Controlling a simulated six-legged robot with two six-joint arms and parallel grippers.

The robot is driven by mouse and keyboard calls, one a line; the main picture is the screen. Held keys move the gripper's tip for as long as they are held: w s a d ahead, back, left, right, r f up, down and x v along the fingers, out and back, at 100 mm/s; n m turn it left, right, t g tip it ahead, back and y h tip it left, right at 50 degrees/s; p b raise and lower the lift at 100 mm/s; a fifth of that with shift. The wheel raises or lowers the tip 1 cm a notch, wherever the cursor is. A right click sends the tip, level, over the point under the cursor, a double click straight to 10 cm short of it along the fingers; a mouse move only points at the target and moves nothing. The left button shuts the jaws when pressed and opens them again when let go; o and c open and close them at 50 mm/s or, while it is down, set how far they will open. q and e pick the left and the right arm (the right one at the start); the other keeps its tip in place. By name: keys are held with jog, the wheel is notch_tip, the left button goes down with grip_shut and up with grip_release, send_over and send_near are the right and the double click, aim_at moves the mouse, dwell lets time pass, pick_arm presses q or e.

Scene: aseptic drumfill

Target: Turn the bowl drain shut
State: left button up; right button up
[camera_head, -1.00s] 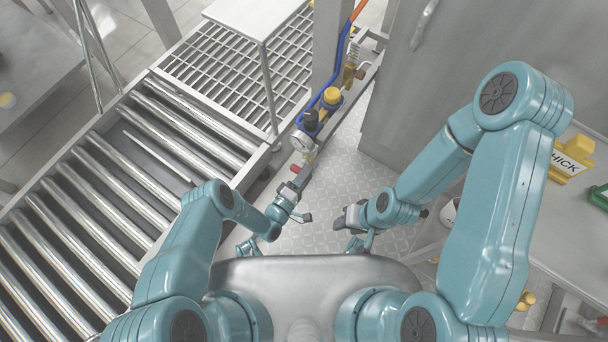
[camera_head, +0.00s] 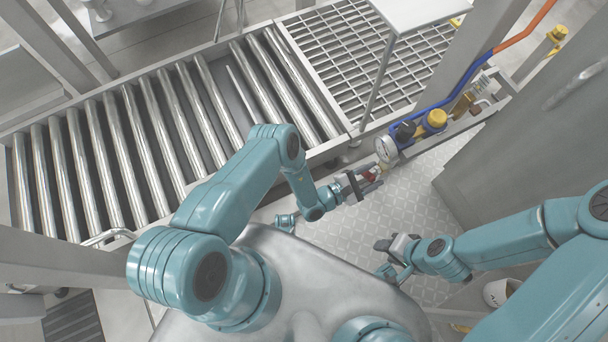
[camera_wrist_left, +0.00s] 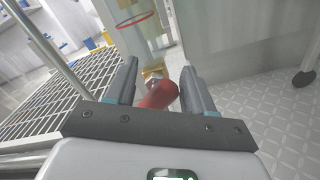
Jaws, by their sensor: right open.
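A red handle (camera_wrist_left: 160,95) sits between the fingers of my left gripper (camera_wrist_left: 160,85) in the left wrist view, in front of a brass fitting (camera_wrist_left: 154,73). A gap shows on its left side, and the fingers are apart. In the head view my left gripper (camera_head: 371,182) is at this small red handle (camera_head: 371,174), just below the round gauge (camera_head: 386,150). I cannot tell whether this handle is the bowl drain. A blue unit with a yellow knob (camera_head: 435,119) and a dark knob (camera_head: 405,131) is beside the gauge. My right gripper (camera_head: 388,257) is open and empty, lower down.
A roller conveyor (camera_head: 150,140) and a metal grating (camera_head: 350,55) lie to the left and back. A grey cabinet (camera_head: 530,145) stands at the right. A blue and orange hose (camera_head: 487,55) rises behind the units. Patterned floor (camera_head: 400,208) is clear between the grippers.

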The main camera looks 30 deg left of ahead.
pick_arm(q)
jog(key=n, duration=0.1)
jog(key=n+b, duration=0.1)
jog(key=n, duration=0.1)
jog(key=w+a+n+b, duration=0.1)
jog(key=n, duration=0.1)
jog(key=s+a+n+p, duration=0.1)
jog(key=s+a+p, duration=0.3)
jog(key=s+a, duration=0.8)
jog(key=s+d+r+m+g+h, duration=0.6)
jog(key=s+d+m+g, duration=0.3)
jog(key=g, duration=0.2)
jog(key=s+a+r+m+g+y+p, duration=0.1)
jog(key=s+a+m+g+y+p, duration=0.1)
jog(key=s+m+g+y, duration=0.4)
jog(key=shift+s+a+r+m+g, duration=0.25)
jog(key=shift+s+a+m+g, duration=0.65)
jog(key=shift+s+m+g, duration=0.9)
jog(key=shift+w+m+t, duration=0.15)
jog(key=shift+m+t, duration=0.15)
